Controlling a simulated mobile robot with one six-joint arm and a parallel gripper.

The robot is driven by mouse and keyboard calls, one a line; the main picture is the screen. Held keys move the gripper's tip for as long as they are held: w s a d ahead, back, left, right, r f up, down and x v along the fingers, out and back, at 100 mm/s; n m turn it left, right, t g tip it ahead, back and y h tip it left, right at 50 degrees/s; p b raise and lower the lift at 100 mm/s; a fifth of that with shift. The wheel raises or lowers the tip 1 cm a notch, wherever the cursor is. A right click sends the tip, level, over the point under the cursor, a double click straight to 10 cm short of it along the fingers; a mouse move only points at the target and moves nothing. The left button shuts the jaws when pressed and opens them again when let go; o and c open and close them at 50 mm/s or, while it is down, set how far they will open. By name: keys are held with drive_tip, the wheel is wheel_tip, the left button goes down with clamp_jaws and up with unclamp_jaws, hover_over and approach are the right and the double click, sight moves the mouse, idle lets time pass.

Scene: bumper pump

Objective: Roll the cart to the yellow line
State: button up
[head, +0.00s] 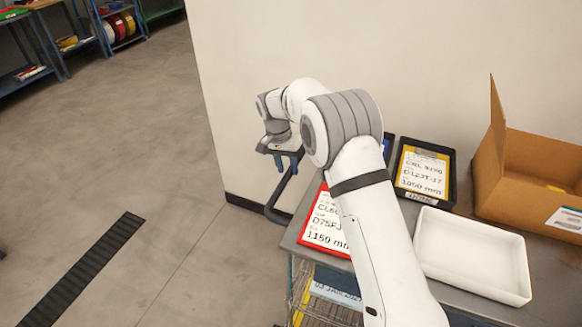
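The cart (292,232) stands against the wall at the lower right, with a grey top and wire basket sides below. Its dark tubular handle (281,193) rises at the cart's far left end. My white arm reaches across the cart top, and my gripper (285,162) is at the upper part of the handle, with blue fingertips pointing down. I cannot tell whether the fingers are closed around the bar, as they are small and partly hidden. No yellow line shows on the floor in view; a black ribbed strip (84,268) lies there.
On the cart are a red-framed sign (325,222), a black tray with a yellow-edged card (424,172), a white tray (472,252) and an open cardboard box (535,170). The wall (230,110) borders the cart. Grey floor is open to the left; blue shelves (75,45) stand far back.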

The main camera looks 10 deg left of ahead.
drive_tip(key=shift+o, duration=0.7)
drive_tip(key=shift+d, duration=0.1)
drive_tip(key=shift+r, duration=0.1)
wheel_tip(320, 180, up, 8)
drive_tip(key=a, duration=0.1)
drive_tip(key=shift+w+a+f+b, duration=0.15)
drive_tip(key=shift+a+f+b, duration=0.05)
drive_tip(key=shift+b, duration=0.1)
drive_tip(key=shift+f, duration=0.1)
